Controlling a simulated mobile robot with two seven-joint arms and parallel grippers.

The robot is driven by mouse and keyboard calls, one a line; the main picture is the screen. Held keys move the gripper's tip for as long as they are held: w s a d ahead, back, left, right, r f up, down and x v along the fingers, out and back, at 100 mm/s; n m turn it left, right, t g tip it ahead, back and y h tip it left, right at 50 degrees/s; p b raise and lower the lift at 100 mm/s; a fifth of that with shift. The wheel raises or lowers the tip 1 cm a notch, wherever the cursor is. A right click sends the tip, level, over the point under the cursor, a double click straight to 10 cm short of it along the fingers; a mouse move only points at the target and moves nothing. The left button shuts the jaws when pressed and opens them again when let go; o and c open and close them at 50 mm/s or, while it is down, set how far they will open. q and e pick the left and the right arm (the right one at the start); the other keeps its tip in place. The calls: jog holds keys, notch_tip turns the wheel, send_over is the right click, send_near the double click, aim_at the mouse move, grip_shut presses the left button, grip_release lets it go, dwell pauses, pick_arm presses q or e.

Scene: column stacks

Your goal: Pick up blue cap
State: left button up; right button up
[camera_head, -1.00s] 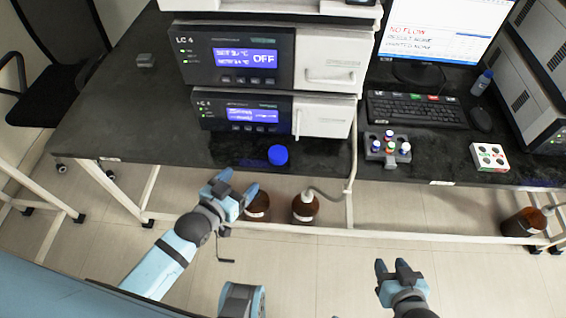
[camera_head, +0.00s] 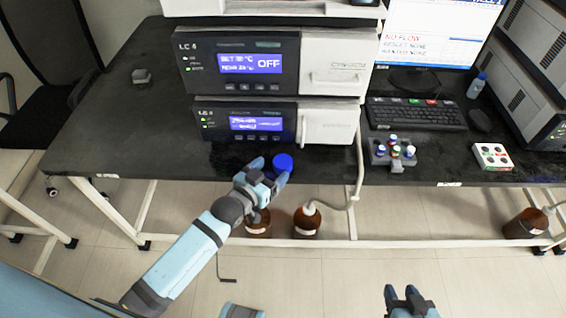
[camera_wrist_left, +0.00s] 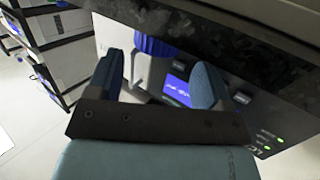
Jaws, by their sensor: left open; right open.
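The blue cap (camera_head: 283,163) is on the black bench near its front edge, below the lower LC unit. In the left wrist view the blue cap (camera_wrist_left: 153,46) shows between the two fingers, at their far ends. My left gripper (camera_head: 269,171) is open and close to the cap, with its fingertips at the cap's left and lower side. Whether they touch it I cannot tell. My right gripper (camera_head: 405,294) is open and empty, low in the picture, away from the bench.
The lower LC unit (camera_head: 272,123) stands close behind the cap. A vial rack (camera_head: 379,157), a keyboard (camera_head: 416,115) and a white tray (camera_head: 492,157) lie to the right. Brown bottles (camera_head: 306,222) stand below the bench edge. The left part of the black bench (camera_head: 120,125) is mostly clear.

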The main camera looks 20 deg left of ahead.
aim_at(281, 163)
pick_arm(q)
jog(key=shift+x, duration=2.75)
jog(key=shift+d, duration=0.1)
jog(key=c, duration=0.7)
